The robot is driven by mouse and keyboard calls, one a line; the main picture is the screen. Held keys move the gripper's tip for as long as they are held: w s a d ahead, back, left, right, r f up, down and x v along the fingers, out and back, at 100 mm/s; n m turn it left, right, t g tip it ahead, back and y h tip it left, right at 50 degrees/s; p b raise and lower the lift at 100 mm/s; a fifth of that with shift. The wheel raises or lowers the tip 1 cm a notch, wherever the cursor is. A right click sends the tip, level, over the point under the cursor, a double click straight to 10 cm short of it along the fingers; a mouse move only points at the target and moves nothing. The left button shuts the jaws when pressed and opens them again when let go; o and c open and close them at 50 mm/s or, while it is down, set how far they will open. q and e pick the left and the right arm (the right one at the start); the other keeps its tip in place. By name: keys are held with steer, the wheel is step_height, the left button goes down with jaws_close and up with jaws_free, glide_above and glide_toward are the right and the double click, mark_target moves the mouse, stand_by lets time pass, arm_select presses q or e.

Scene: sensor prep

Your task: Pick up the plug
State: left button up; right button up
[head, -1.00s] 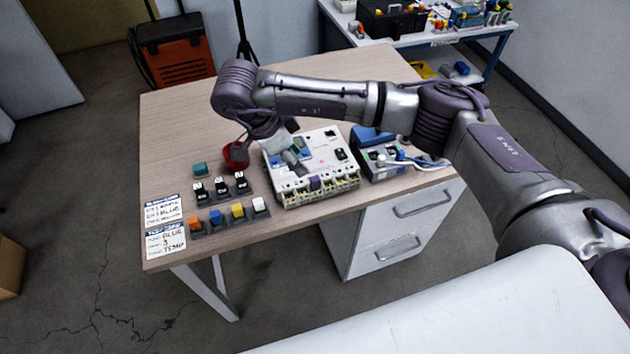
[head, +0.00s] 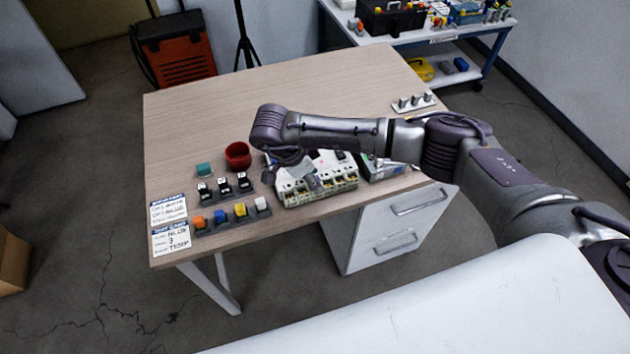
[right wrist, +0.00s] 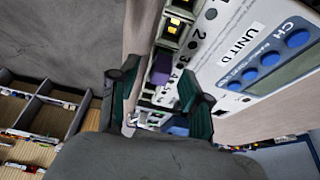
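A white panel unit marked "UNIT D" (head: 290,188) lies near the table's front edge, with a row of sockets along its front side. It also shows large in the right wrist view (right wrist: 235,70). My right gripper (head: 318,182) is over the panel's front side, pointing down. In the right wrist view, its two dark green fingers (right wrist: 160,92) are spread apart at the socket row. A purple block (right wrist: 178,128), possibly the plug, shows between the fingers, partly hidden. I cannot tell whether either finger touches it. My left gripper is not in view.
Orange, blue, yellow and white blocks (head: 240,209) sit in a dark rack to the left, with black blocks (head: 222,187) behind. The table's back (head: 260,95) is clear.

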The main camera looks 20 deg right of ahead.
jaws_close()
